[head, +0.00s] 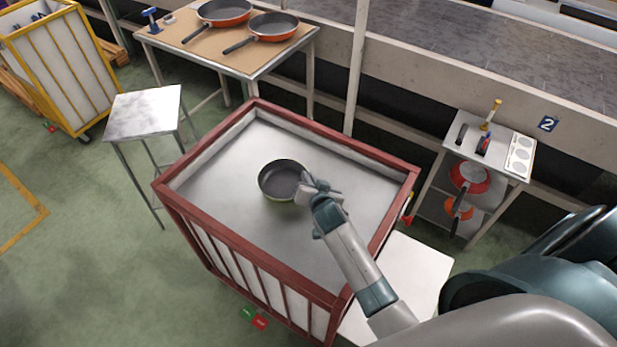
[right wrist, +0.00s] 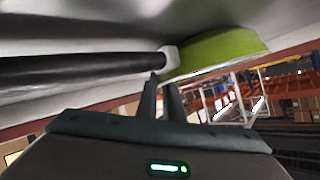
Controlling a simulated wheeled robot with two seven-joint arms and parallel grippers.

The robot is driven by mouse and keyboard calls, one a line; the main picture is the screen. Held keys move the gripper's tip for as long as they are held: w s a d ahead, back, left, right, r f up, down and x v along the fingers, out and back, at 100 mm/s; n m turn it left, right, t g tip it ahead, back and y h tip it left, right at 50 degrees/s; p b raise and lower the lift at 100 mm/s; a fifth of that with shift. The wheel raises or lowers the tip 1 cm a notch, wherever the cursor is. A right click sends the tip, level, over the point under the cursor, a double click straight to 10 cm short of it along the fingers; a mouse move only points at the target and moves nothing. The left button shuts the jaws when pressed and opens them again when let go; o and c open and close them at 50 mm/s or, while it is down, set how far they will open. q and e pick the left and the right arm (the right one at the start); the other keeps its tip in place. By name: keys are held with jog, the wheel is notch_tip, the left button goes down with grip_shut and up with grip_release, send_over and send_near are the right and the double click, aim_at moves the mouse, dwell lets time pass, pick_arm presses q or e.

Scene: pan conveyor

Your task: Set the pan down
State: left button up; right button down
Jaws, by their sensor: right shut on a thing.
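The pan (head: 281,181), dark inside with a green outside, is over the middle of the grey metal deck of the red-railed cart (head: 225,215). It looks level; I cannot tell whether it touches the deck. My right gripper (head: 310,187) is at the pan's right side, shut on its handle, which it mostly hides in the head view. In the right wrist view the black handle (right wrist: 80,68) and green pan side (right wrist: 218,50) show beyond my fingers (right wrist: 165,92). My left gripper is not in view.
A table (head: 200,50) with two orange pans stands at the back. A small metal stool (head: 142,112) is left of the cart. A white stand (head: 515,165) with red pans is at the right. Red rails (head: 330,140) edge the deck, which is otherwise clear.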

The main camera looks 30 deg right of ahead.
jog(key=c, duration=1.9)
grip_release()
jog(key=shift+r, duration=0.1)
jog(key=shift+s+r, duration=0.1)
jog(key=shift+s, duration=0.3)
jog(key=b+v, duration=0.1)
jog(key=v, duration=1)
jog(key=shift+a+r+b, duration=0.1)
jog(key=shift+b, duration=0.2)
